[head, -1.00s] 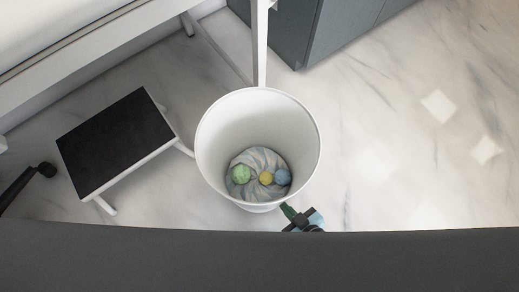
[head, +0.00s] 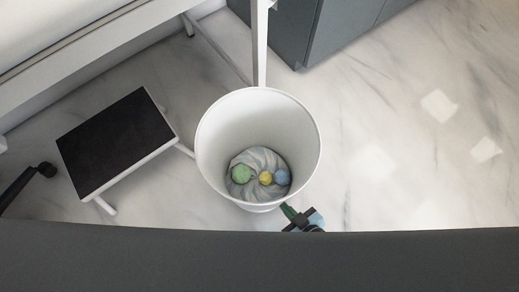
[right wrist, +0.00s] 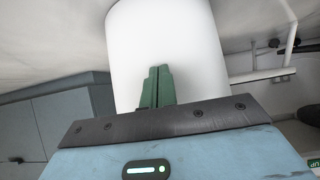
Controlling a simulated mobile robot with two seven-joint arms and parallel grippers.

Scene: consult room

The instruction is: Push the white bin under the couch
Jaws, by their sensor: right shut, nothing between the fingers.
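The white bin (head: 216,125) stands upright on the floor in the middle of the head view. Several coloured balls lie on a crumpled liner at its bottom. My right gripper (head: 288,209) is shut and empty, low at the bin's near right side. In the right wrist view the shut green fingers (right wrist: 157,86) point at the bin's outer wall (right wrist: 165,35); whether they touch it I cannot tell. The couch (head: 100,54), white-framed, runs along the upper left, with its leg (head: 260,45) just behind the bin. My left gripper is not in view.
A step stool (head: 115,140) with a black top stands left of the bin. A grey cabinet (head: 325,30) is behind, at upper right. The marble floor (head: 420,160) on the right is clear. My dark body part fills the bottom of the head view.

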